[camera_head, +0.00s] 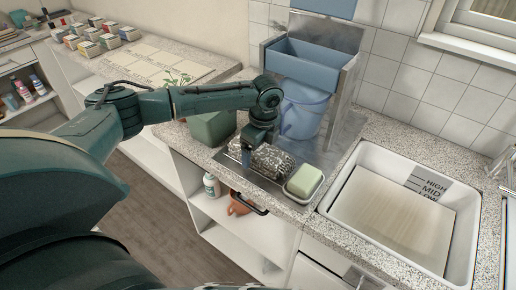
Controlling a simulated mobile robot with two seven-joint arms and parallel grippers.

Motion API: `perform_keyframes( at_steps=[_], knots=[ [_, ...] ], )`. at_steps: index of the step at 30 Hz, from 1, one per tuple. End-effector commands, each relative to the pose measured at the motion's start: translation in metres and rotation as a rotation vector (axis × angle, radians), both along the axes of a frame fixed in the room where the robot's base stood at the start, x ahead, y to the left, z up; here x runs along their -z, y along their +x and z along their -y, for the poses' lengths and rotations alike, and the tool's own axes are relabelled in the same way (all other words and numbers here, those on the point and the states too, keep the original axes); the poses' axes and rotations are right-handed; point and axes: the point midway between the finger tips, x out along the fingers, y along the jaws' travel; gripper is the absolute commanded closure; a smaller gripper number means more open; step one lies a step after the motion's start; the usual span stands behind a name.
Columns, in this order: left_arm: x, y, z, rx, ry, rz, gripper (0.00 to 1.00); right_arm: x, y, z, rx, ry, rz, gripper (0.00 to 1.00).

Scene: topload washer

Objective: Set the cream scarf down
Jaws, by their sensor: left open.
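A flat cream piece with faint streaks (392,218) lies in the white tub (330,208) at the right; I cannot tell for certain whether it is the cream scarf. The tub's inner wall carries the words HIGH, MID and LOW. My left gripper (253,152) points down over the metal tray on the counter, well left of the tub. It is open, and its fingertips are hard to make out. A speckled grey rounded thing (272,161) is right beside it; I cannot tell whether they touch. My right gripper is out of view.
A green bar in a white dish (304,181) stands right of the gripper. A blue bucket (302,112) stands behind, under a blue bin (310,62) on a metal stand. A green box (211,126) is at the left. Open shelves (240,228) lie below the counter.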

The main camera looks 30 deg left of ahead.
Motion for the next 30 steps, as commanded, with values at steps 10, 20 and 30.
perform_keyframes(
  at_steps=[10, 20, 30],
  knots=[
    [-0.021, 0.001, 0.002, 0.002, -0.001, 0.005, 0.17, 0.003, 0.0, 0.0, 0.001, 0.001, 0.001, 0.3],
    [-0.09, 0.0, 0.011, 0.001, -0.001, 0.005, 0.17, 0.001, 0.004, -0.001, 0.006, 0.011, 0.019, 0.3],
    [-0.122, -0.001, 0.015, 0.001, 0.0, 0.001, 0.17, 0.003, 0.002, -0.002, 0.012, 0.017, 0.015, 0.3]
  ],
)
